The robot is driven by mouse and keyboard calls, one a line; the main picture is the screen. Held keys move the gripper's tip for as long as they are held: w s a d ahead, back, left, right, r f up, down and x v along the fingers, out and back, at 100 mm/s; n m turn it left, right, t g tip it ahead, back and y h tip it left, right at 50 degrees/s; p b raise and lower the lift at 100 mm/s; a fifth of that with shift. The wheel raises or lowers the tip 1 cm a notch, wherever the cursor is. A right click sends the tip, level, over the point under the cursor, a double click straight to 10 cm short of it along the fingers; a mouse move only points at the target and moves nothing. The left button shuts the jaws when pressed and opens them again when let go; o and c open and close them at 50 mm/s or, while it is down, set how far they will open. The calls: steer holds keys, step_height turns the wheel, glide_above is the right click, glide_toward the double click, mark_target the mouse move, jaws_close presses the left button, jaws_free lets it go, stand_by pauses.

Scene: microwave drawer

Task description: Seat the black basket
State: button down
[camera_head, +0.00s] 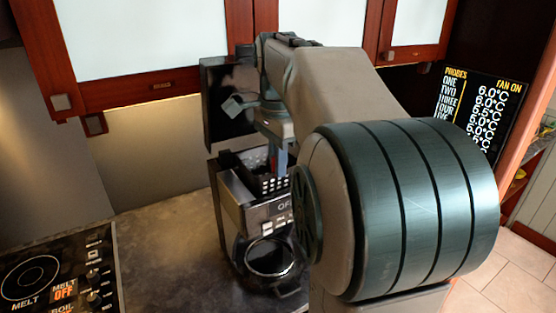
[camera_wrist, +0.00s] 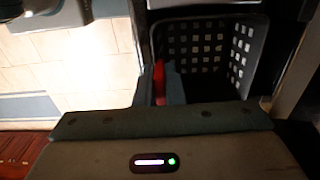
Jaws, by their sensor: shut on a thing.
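The black basket (camera_head: 268,184) has a perforated wall and sits in or just above the open top of the coffee machine (camera_head: 232,186). I cannot tell how deep it is, since my arm hides its right side. In the wrist view the basket (camera_wrist: 208,52) fills the upper middle, with rows of square holes. My gripper (camera_wrist: 160,78) is shut on the basket at its left wall, with a red part showing between the fingers. In the head view my gripper (camera_head: 279,158) comes down from above, and the arm partly hides it.
A dark upright panel (camera_head: 222,100) stands behind the machine's top. A round glass carafe (camera_head: 270,258) sits in its front. A cooktop (camera_head: 55,275) lies at left, with clear counter (camera_head: 165,245) between. Cabinets (camera_head: 140,35) hang above; a readout screen (camera_head: 480,110) is at right.

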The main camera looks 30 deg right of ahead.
steer(key=shift+f+b, duration=1.25)
steer(key=shift+f, duration=0.5)
steer(key=c, duration=1.5)
jaws_free()
steer(key=shift+o, duration=0.2)
step_height(320, 180, up, 14)
steer(key=shift+f+p, duration=0.1)
steer(key=shift+p, duration=0.45)
